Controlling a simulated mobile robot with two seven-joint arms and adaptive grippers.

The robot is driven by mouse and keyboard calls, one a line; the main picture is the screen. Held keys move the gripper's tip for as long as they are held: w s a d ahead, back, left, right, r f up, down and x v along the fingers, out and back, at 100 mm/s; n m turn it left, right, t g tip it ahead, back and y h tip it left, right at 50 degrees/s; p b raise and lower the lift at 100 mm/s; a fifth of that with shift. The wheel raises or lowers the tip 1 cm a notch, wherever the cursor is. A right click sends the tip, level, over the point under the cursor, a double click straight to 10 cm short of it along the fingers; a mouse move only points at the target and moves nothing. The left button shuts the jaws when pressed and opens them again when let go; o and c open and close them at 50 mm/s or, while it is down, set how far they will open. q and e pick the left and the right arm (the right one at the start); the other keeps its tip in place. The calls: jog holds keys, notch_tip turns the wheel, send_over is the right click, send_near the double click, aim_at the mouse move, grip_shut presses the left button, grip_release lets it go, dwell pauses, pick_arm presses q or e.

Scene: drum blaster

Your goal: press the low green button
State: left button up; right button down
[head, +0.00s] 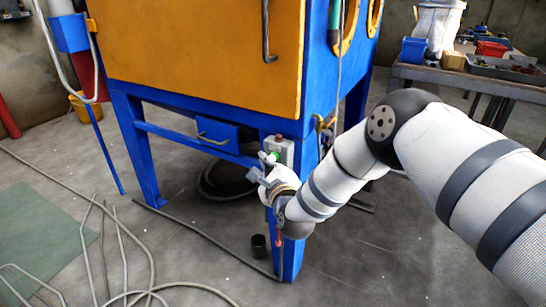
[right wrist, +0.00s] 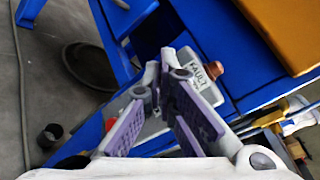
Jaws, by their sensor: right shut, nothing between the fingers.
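A small grey control box (head: 280,149) is fixed to the blue leg of the cabinet, with a reddish knob on its top. The green button (head: 273,157) shows as a small green patch low on the box's left side, partly covered by my gripper. My right gripper (head: 261,165) is shut and empty, close in front of the button; I cannot tell whether it touches. In the right wrist view the fingertips (right wrist: 158,75) lie beside the box (right wrist: 198,73), which carries a "FAULT" label, and the green button is hidden. My left gripper is not in view.
The blue and orange cabinet (head: 200,45) stands above the box. Hoses (head: 130,250) lie on the floor at the left, and a black cup (head: 259,246) stands by the leg. A workbench (head: 470,75) with bins is at the back right.

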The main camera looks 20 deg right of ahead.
jog(key=shift+s+a, duration=0.25)
jog(key=shift+a, duration=0.05)
jog(key=s+a+p, duration=0.1)
jog(key=a, duration=0.1)
jog(key=s+a+p, duration=0.1)
jog(key=s+a, duration=0.1)
dwell(0.5)
dwell(0.6)
